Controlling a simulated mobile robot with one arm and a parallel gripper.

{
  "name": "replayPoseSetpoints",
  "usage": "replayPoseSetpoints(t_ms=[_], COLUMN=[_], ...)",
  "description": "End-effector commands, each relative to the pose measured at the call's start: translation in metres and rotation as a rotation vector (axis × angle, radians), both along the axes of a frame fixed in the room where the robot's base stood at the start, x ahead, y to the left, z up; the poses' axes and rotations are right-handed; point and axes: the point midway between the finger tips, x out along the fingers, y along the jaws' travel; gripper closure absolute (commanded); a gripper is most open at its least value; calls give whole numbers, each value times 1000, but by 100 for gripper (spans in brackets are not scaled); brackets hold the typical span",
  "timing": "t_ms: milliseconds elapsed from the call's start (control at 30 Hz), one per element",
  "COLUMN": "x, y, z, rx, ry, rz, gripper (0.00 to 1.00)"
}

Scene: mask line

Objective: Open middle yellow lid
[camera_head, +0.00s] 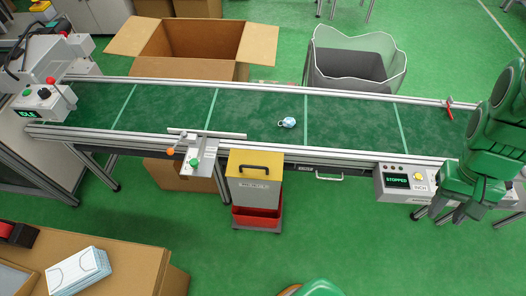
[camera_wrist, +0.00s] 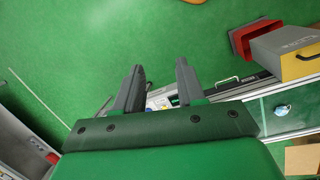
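A yellow lid (camera_head: 256,165) sits shut on top of a grey box (camera_head: 253,192) at the front edge of the conveyor, near the middle. A dark handle shows on the lid. In the wrist view the grey box (camera_wrist: 277,45) appears at the upper right, with only part of its yellow lid (camera_wrist: 300,67) in the picture. My gripper (camera_wrist: 156,70) is open and empty in the wrist view, well apart from the box. In the head view my green arm is at the far right, and the fingertips are hard to make out there.
The green conveyor (camera_head: 258,120) runs across behind the box and carries a small light-blue item (camera_head: 287,123). A red bin (camera_head: 256,217) is under the grey box. A control panel (camera_head: 405,183) reading "STOPPED" is to the right. The green floor in front is mostly clear.

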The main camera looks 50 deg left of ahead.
Motion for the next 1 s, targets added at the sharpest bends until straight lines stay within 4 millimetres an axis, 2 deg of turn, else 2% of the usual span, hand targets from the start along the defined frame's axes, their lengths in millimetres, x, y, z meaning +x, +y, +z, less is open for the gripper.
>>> replayPoseSetpoints(t_ms=[200,367,500,767,1000], x=[35,55,66,67,45], y=[49,91,133,219,305], z=[-17,-32,-48,-85,-127], rx=[-57,-95,-127,-180,-219], ry=[-17,-32,-44,-55,-61], rz=[201,356,499,780,1058], gripper=[61,61,61,61,61])
